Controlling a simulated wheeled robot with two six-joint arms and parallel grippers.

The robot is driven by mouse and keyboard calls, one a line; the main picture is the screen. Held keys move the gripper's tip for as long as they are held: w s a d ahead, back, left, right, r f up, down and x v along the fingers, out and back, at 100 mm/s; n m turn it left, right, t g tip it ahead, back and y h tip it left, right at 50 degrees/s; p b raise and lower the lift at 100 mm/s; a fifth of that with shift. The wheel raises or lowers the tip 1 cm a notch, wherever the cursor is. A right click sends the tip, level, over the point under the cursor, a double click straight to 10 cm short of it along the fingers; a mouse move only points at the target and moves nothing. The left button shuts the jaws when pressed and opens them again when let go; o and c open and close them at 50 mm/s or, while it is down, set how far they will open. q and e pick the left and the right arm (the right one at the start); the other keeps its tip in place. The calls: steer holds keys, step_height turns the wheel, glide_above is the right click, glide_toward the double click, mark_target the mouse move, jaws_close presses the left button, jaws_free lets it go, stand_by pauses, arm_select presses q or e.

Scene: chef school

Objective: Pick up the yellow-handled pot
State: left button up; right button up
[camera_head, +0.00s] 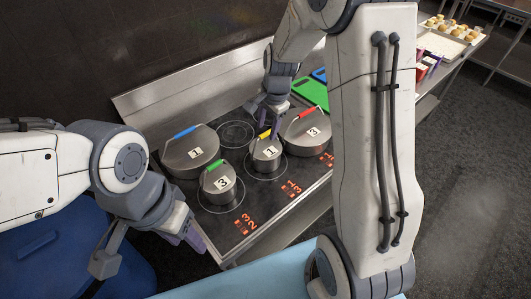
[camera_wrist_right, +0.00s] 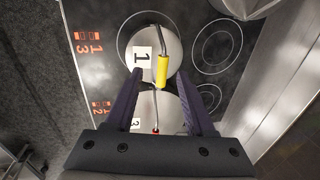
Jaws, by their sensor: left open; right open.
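The yellow-handled pot (camera_head: 267,154) is a small steel pot marked 1 on the stove. Its wire handle has a yellow grip (camera_head: 265,135). My right gripper (camera_head: 264,117) is open just above it. In the right wrist view, the yellow grip (camera_wrist_right: 162,70) shows between the two purple fingertips of my right gripper (camera_wrist_right: 161,75), with a gap on each side. I cannot tell whether the fingertips are at handle height. My left gripper (camera_head: 190,238) is open, at the stove's near left edge, away from the pot.
A blue-handled pot (camera_head: 181,155), a green-handled pot (camera_head: 219,190) and a red-handled pot (camera_head: 302,138) stand close around it. A raised metal backsplash (camera_head: 215,82) runs behind the stove. A green board (camera_head: 310,91) lies beyond. An empty burner (camera_head: 235,132) is behind the pots.

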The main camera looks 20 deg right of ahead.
mark_target(265, 133)
steer(key=shift+w+a+f+p, duration=0.1)
steer(key=shift+w+f+p, duration=0.1)
steer(key=shift+f, duration=0.55)
steer(key=shift+w+a+f+p, duration=0.1)
steer(key=shift+w+f+p, duration=0.1)
steer(key=shift+f, duration=0.5)
steer(key=shift+w+a+f+p, duration=0.1)
steer(key=shift+w+f+p, duration=0.1)
steer(key=shift+f, duration=0.55)
jaws_close()
